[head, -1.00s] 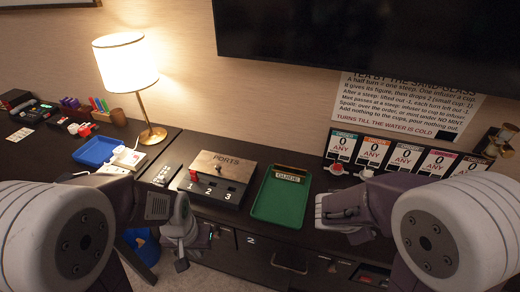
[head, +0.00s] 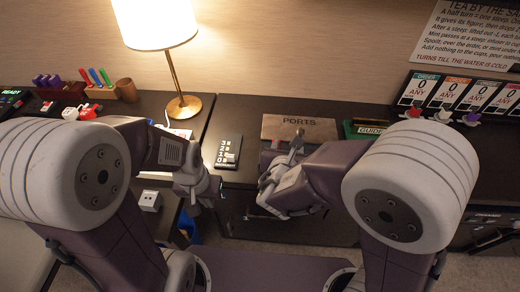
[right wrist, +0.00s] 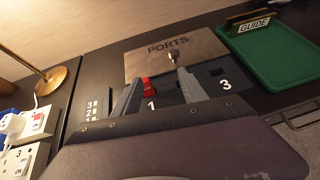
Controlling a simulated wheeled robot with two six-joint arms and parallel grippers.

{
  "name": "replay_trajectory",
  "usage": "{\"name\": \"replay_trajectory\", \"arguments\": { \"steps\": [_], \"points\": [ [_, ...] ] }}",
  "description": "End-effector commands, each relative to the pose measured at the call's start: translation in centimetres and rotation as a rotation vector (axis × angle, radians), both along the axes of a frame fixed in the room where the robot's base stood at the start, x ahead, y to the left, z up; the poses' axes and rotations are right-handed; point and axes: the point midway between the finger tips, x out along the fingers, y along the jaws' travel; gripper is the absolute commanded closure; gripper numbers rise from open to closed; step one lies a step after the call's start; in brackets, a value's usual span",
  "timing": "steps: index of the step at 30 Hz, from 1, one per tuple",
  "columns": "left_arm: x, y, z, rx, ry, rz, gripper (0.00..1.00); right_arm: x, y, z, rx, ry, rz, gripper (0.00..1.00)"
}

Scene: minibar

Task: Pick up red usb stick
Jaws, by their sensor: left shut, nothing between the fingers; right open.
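The red usb stick (right wrist: 149,87) stands in the ports box (right wrist: 135,65), at the slot marked 1, in the right wrist view. My right gripper (right wrist: 160,76) is open above the box, with one finger on each side of the stick in that picture. I cannot tell whether either finger touches it. My left gripper (head: 216,187) is shut and empty, left of the box, near the desk's front edge.
A green tray (right wrist: 290,72) with a GUIDE sign (right wrist: 254,22) lies right of the box. A small black numbered panel (head: 229,151) lies left of it. A lamp (head: 184,106) and white sockets (right wrist: 22,140) are further left.

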Motion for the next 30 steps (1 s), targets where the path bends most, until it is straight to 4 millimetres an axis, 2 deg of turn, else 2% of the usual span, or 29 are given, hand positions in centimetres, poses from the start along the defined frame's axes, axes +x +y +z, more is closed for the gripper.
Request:
{"name": "replay_trajectory", "arguments": {
  "steps": [1,6,11,18,24,30],
  "points": [
    [0.0,0.0,-1.0,0.000,0.000,0.000,1.00,-0.5,1.1,-1.2,-0.004,0.003,0.030,0.50],
    [0.0,0.0,-1.9,0.000,0.000,0.000,1.00,-1.8,3.4,-2.4,-0.011,0.010,0.097,0.50],
    [0.0,0.0,-1.9,0.000,0.000,0.000,1.00,-2.0,4.0,-2.4,-0.010,0.010,0.113,0.50],
    [0.0,0.0,-2.8,0.000,0.000,0.000,1.00,0.9,3.8,-4.1,-0.010,0.011,0.108,0.50],
    [0.0,0.0,-2.9,0.000,0.000,0.000,1.00,1.8,3.8,-4.4,-0.010,0.010,0.109,0.50],
    [0.0,0.0,-3.6,0.000,0.000,0.000,1.00,4.9,3.6,-6.2,-0.010,0.011,0.107,0.50]
  ]
}}
